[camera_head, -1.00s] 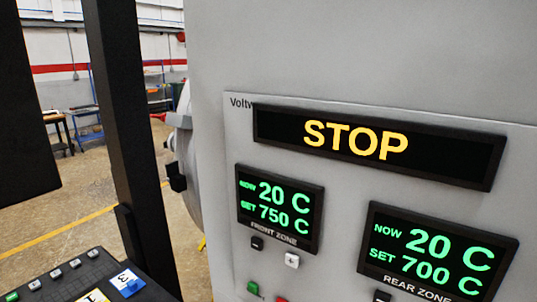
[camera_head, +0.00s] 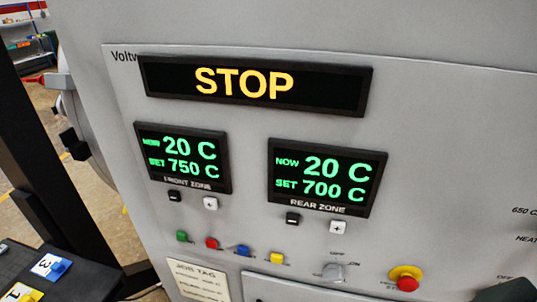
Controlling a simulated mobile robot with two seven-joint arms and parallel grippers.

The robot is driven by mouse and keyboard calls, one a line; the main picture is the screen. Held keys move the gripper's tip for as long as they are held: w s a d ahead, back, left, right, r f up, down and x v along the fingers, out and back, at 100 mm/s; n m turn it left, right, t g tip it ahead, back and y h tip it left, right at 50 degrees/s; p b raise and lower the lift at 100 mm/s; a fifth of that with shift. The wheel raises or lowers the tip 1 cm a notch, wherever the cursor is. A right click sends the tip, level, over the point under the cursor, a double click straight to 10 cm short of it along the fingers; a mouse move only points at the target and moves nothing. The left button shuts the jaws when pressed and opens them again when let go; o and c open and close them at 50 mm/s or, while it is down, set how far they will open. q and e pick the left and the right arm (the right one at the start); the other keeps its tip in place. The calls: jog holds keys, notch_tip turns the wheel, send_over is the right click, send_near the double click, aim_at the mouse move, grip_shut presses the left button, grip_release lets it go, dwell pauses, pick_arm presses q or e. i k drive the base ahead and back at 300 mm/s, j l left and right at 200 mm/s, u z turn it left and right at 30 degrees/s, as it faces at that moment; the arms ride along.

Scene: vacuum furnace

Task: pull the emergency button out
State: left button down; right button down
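The emergency button (camera_head: 405,278) is a red round cap on a yellow base, low on the right part of the grey furnace panel. Its label is too small to read in full. I cannot tell from this angle whether it is pressed in or out. No gripper fingers show in the head view, and nothing touches the button. A dark shape cuts into the lower right corner, and I cannot tell what it is.
A STOP display (camera_head: 255,85) sits above the front zone screen (camera_head: 183,157) and rear zone screen (camera_head: 322,178). A job tag (camera_head: 197,281) hangs lower left. A dark tray (camera_head: 25,262) stands at left.

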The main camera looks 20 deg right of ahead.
aim_at(406, 284)
jog(key=l+z, duration=0.1)
jog(key=z, duration=1.55)
